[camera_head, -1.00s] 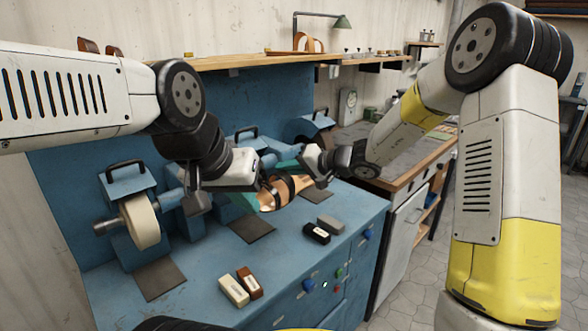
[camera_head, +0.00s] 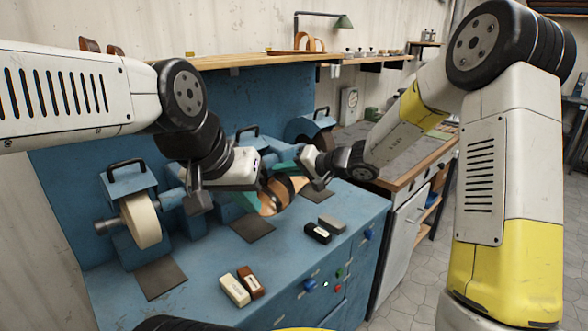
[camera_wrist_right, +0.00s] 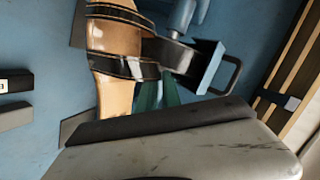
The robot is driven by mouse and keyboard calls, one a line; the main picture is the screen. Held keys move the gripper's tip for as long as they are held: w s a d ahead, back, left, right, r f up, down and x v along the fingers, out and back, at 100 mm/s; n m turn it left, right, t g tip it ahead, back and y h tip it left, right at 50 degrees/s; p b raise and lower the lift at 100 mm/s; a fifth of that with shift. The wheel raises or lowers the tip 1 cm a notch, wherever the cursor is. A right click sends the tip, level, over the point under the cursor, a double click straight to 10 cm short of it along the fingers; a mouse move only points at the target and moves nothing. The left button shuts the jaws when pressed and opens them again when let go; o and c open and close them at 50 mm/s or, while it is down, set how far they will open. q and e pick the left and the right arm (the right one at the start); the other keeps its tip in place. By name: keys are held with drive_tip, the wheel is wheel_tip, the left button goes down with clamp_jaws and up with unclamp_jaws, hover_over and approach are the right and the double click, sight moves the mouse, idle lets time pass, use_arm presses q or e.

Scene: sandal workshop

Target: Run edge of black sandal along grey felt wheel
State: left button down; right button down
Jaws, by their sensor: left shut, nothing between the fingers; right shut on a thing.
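The sandal (camera_head: 270,198), with a tan footbed and glossy black straps, is held tilted above the blue bench. It also shows in the right wrist view (camera_wrist_right: 112,38). My right gripper (camera_head: 285,166) is shut on it; the green fingers (camera_wrist_right: 158,92) meet the straps in the wrist view. My left gripper (camera_head: 242,199) is shut and empty, just left of the sandal and close to it; I cannot tell whether they touch. No grey felt wheel can be made out; my left arm and the sandal cover the middle machine's front. A cream wheel (camera_head: 141,221) stands at the left.
The blue bench (camera_head: 200,260) carries dark pads (camera_head: 161,278), a cream and a brown block (camera_head: 249,282), and a black and a grey block (camera_head: 318,233). Blue machines with handles stand along the back. A wooden shelf (camera_head: 240,60) runs above. The front bench top is mostly clear.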

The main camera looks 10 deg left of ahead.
sight(273, 175)
drive_tip(key=shift+s+a+r, duration=0.1)
drive_tip(key=shift+s+a, duration=0.25)
idle(0.3)
drive_tip(key=shift+s+a+m, duration=0.5)
drive_tip(key=shift+s+m, duration=0.1)
drive_tip(key=shift+s, duration=0.05)
drive_tip(key=shift+s+d+f, duration=0.1)
drive_tip(key=shift+d+f, duration=0.1)
idle(0.5)
drive_tip(key=shift+d, duration=0.1)
drive_tip(key=shift+d+m+y, duration=0.2)
drive_tip(key=shift+m+y, duration=0.1)
drive_tip(key=shift+m, duration=0.2)
drive_tip(key=shift+w+a, duration=0.2)
drive_tip(key=shift+w, duration=0.1)
idle(1.1)
drive_tip(key=shift+s+a, duration=0.1)
drive_tip(key=shift+s+a, duration=0.45)
drive_tip(key=shift+s, duration=0.15)
drive_tip(key=shift+s+a, duration=0.15)
idle(0.5)
